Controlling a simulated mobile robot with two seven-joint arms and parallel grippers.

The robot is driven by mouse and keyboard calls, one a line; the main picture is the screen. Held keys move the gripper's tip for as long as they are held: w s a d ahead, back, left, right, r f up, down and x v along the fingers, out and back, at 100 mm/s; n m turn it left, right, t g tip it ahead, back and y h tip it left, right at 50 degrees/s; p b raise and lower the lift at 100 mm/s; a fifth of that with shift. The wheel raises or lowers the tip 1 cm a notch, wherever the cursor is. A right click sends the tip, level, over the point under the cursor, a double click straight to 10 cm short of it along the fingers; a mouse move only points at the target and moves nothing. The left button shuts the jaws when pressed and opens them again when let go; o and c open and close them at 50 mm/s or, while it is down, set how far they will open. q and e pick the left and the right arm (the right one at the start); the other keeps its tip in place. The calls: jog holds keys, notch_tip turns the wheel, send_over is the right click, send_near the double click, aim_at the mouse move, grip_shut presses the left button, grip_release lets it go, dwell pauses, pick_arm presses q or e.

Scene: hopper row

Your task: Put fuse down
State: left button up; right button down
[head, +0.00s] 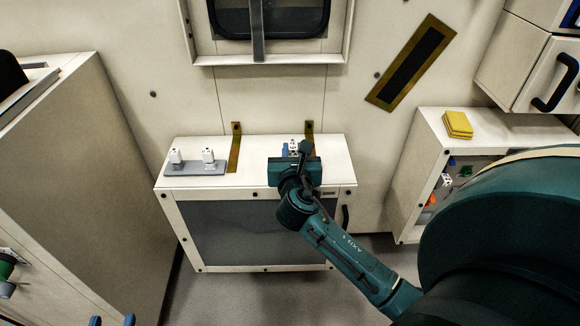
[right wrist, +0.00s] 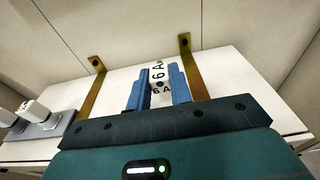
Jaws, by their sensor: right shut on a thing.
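My right gripper (head: 291,150) is shut on a small white fuse (right wrist: 158,75) marked 6A. In the right wrist view, the fuse is pinched between the blue fingers (right wrist: 158,92). The fuse (head: 293,146) is over the right part of the white cabinet top (head: 250,178). I cannot tell whether it touches the top. My left gripper (head: 112,321) shows only as two blue fingertips at the bottom edge of the head view, apart and with nothing seen between them.
A grey strip (head: 195,169) with two white plug-like pieces (head: 208,156) sits on the cabinet's left. Two brass brackets (head: 235,148) stand at the back.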

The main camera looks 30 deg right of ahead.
notch_tip(320, 180, down, 3)
jog(key=shift+b, duration=0.7)
jog(key=shift+f, duration=0.3)
pick_arm(q)
jog(key=shift+w+d+r+m+t+h, duration=0.1)
jog(key=shift+d+m+t+h, duration=0.25)
jog(key=shift+t+h, duration=0.25)
pick_arm(e)
jog(key=shift+f, duration=0.3)
jog(key=c, duration=1.3)
grip_release()
jog(key=shift+o, duration=0.2)
jog(key=shift+r, duration=0.1)
